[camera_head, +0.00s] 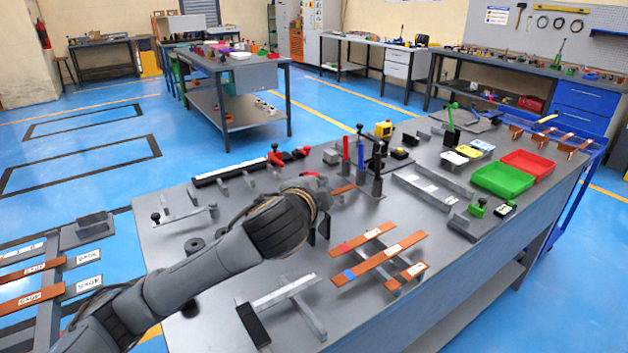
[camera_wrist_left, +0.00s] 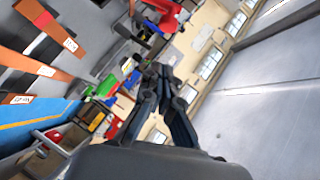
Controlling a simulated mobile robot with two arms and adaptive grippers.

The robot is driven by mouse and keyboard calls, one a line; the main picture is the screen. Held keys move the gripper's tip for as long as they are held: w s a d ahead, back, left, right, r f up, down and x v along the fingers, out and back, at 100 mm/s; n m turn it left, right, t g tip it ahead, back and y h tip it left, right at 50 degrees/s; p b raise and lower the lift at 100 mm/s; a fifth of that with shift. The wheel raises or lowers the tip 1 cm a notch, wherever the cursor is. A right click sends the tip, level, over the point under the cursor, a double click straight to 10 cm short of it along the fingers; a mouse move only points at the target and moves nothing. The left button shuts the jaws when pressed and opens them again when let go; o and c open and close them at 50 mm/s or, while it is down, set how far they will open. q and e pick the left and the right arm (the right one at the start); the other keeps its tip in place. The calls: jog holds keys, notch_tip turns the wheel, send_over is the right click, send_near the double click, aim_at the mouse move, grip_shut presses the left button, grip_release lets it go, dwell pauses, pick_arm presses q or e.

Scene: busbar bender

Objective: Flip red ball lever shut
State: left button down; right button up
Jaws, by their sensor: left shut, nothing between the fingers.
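My left gripper (camera_head: 319,230) hangs over the middle of the grey bench, its dark fingers pointing down. In the left wrist view its fingers (camera_wrist_left: 158,74) come together at the tips, with nothing between them. Small red parts (camera_head: 275,155) stand on a long black-railed fixture behind my wrist. I cannot tell whether one of these is the red ball lever. In the left wrist view, a small red knob (camera_wrist_left: 53,135) sits by a silver bar at lower left, apart from my fingers. Whether any lever is open or shut is unclear.
Copper bars (camera_head: 378,258) lie on supports right of my gripper. Red (camera_head: 527,163) and green (camera_head: 502,180) trays sit at the bench's right end. Upright posts (camera_head: 377,175) stand behind the gripper. A T-shaped metal piece (camera_head: 290,290) lies in front.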

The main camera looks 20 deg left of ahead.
pick_arm(q)
jog(key=w+a+f, duration=0.2)
jog(key=w+a, duration=0.1)
jog(key=w, duration=0.2)
jog(key=shift+f, duration=0.25)
